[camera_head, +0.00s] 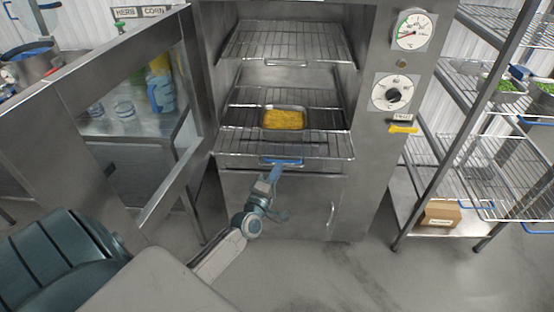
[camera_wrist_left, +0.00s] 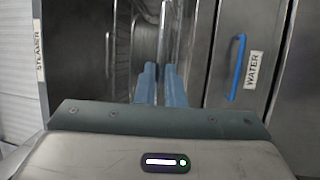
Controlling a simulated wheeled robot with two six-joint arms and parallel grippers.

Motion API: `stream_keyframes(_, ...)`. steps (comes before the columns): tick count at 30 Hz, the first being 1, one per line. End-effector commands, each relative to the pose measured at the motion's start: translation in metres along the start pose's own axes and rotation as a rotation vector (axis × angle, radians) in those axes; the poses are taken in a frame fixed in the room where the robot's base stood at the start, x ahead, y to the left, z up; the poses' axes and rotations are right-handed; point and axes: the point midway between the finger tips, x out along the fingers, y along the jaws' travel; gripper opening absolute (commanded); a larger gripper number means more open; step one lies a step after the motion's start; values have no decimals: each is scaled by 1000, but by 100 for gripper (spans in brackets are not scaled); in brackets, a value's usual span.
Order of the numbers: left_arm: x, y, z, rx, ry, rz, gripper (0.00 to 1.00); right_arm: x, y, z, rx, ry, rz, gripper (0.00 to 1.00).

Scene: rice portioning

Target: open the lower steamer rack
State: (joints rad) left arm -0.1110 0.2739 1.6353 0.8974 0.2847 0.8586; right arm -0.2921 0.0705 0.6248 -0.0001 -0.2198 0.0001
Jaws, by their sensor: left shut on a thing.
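The steamer (camera_head: 367,140) stands open, with wire racks inside. The lower steamer rack (camera_head: 330,146) sticks out past the front of the cavity and has a blue handle (camera_head: 293,162) at its front edge. My left gripper (camera_head: 276,168) is shut on this handle from below and in front. In the left wrist view, the two blue-grey fingers (camera_wrist_left: 160,85) are close together, with rack wires (camera_wrist_left: 146,38) beyond them; the gripped part is hidden. A metal pan of yellow food (camera_head: 284,118) seems to sit on the lower rack. My right gripper is not in view.
The open steamer door (camera_head: 160,207) stands at the left, beside my left arm. A shelf rack (camera_head: 455,170) with a cardboard box (camera_head: 440,213) stands at the right. A WATER label (camera_wrist_left: 252,70) and another blue handle (camera_wrist_left: 237,66) show in the wrist view. Floor in front is clear.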

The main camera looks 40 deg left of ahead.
Motion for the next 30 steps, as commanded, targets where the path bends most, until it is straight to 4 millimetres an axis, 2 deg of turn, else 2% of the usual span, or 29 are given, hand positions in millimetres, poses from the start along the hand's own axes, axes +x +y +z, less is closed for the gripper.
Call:
stream_keyframes(6, -14, 4, 6, -1, 0, 0, 0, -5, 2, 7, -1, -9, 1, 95)
stream_keyframes(18, -16, 4, 7, -1, 0, 1, 0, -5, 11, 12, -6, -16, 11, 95)
stream_keyframes(19, -16, 4, 7, -1, 0, 1, 11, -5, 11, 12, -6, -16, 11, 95)
stream_keyframes(20, -16, 4, 7, -1, -1, 1, 17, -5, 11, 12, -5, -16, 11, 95)
stream_keyframes(30, -18, 2, 7, 0, 0, -1, 18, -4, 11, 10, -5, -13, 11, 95)
